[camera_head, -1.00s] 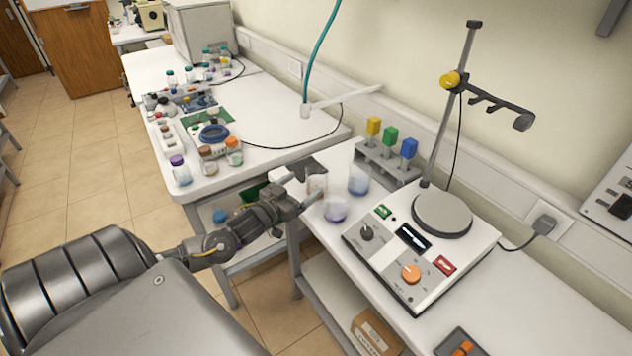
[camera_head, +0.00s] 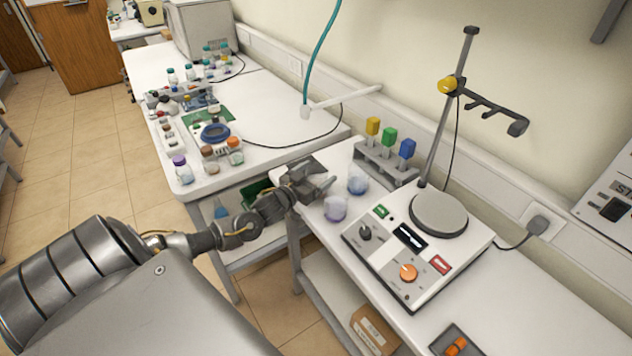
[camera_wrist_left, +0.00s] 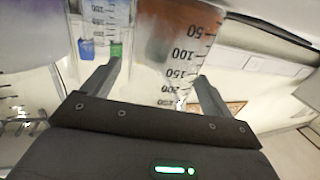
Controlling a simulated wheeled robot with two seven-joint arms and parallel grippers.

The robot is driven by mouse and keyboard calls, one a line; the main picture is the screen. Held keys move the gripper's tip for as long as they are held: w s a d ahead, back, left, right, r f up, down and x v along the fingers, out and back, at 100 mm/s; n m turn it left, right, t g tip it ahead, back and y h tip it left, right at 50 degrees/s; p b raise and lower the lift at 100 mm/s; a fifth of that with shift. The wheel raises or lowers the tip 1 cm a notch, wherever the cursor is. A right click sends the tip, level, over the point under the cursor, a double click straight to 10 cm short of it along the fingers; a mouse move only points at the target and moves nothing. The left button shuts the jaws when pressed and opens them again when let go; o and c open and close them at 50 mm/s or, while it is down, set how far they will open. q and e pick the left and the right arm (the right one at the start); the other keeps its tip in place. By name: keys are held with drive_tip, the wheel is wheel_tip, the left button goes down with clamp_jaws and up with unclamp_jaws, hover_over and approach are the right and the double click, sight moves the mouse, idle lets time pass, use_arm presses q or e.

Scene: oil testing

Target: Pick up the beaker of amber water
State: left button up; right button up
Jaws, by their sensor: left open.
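The beaker of amber water shows in the left wrist view as a clear graduated beaker with brownish-amber contents (camera_wrist_left: 172,38), just ahead of and between my left fingers. My left gripper (camera_head: 322,181) is open at the left edge of the near bench; its fingers also show in the left wrist view (camera_wrist_left: 158,72). I cannot tell whether they touch the glass. In the head view my gripper hides the amber beaker. A beaker with blue liquid (camera_head: 358,184) and one with purple liquid (camera_head: 335,208) stand close by. My right gripper is not in view.
A rack (camera_head: 385,163) with yellow, green and blue capped tubes stands behind the beakers. A hotplate stirrer (camera_head: 420,245) with a stand is to their right. The far bench (camera_head: 285,115) holds several bottles. A small dark tray (camera_head: 455,342) is at the front right.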

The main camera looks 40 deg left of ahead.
use_arm(q)
drive_tip(key=shift+c, duration=0.4)
drive_tip(key=c, duration=1.2)
drive_tip(key=shift+o, duration=0.2)
drive_tip(key=shift+r, duration=0.2)
